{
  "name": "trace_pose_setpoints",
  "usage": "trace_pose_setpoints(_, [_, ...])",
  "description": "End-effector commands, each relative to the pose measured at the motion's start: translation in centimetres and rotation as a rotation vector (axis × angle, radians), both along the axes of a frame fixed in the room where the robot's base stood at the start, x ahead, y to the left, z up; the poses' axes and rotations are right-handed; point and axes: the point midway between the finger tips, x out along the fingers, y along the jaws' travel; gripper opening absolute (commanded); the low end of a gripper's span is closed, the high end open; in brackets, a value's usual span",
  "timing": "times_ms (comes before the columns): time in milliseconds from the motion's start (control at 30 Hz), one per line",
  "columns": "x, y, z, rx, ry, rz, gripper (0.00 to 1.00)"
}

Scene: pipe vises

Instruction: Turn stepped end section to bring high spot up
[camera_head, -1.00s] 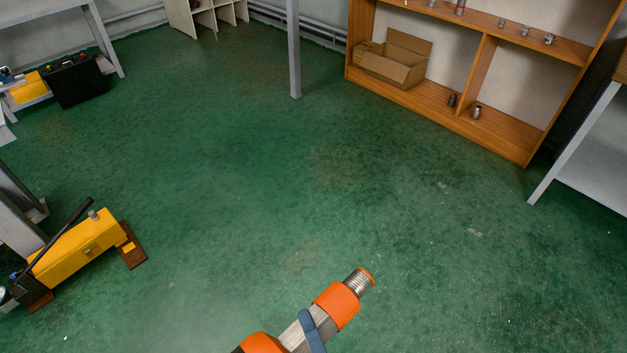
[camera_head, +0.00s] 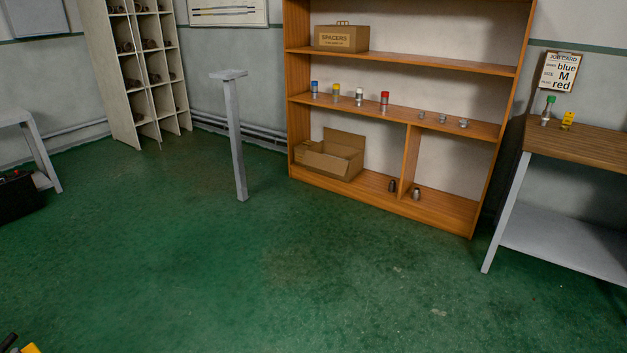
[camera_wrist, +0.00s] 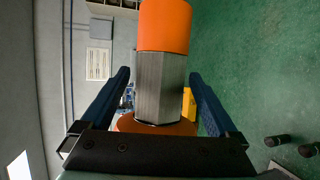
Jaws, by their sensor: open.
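A pipe-like workpiece shows in the wrist view, with a faceted bare steel section (camera_wrist: 161,86), an orange collar (camera_wrist: 165,24) above it and a wider orange part (camera_wrist: 148,126) below it. I cannot tell which part is the stepped end section, and no high spot is distinguishable. My gripper (camera_wrist: 159,76) is open, with one blue finger on each side of the steel section. Narrow gaps seem to show beside the steel. Neither the workpiece nor my gripper is in the head view.
In the head view, a wooden shelf (camera_head: 408,130) holds colour-capped pieces, a spacers box (camera_head: 342,38) and an open carton (camera_head: 334,157). A grey post (camera_head: 236,140) stands left of it. A bench (camera_head: 580,145) stands right under a job card (camera_head: 561,72). The green floor between is clear.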

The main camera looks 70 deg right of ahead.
Motion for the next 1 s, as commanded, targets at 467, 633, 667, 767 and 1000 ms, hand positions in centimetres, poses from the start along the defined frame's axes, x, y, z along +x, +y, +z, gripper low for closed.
trace_pose_setpoints(467, [-3.2, 2.0, 0.8, 0.001, 0.005, -0.008, 0.95])
trace_pose_setpoints(633, [-4.4, 3.1, 1.5, 0.003, 0.002, -0.008, 0.95])
trace_pose_setpoints(667, [-4.5, 3.1, 1.9, 0.002, 0.004, -0.007, 0.95])
trace_pose_setpoints(767, [-5.0, 3.4, 2.0, 0.002, 0.009, -0.005, 0.95])
trace_pose_setpoints(1000, [-6.2, 4.4, 2.5, 0.002, 0.001, -0.008, 0.95])
